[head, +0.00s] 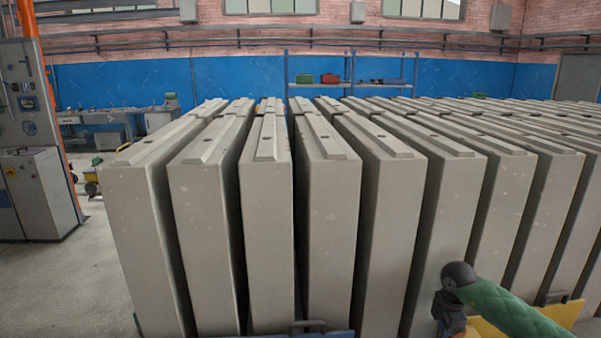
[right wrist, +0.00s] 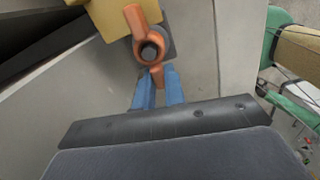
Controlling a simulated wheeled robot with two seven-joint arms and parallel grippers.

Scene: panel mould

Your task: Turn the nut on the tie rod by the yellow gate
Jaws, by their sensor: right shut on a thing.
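The nut (right wrist: 135,18) is orange with two wings and sits around the dark end of the tie rod (right wrist: 149,51), against a grey plate by the yellow gate (right wrist: 108,15) in the right wrist view. The blue fingers of my right gripper (right wrist: 159,78) are shut on the nut's lower wing. My left gripper is not in view.
Rows of upright grey concrete panels (head: 330,230) fill the middle and right, with narrow gaps between them. Grey control cabinets (head: 40,190) stand at the left, beside open floor (head: 60,290).

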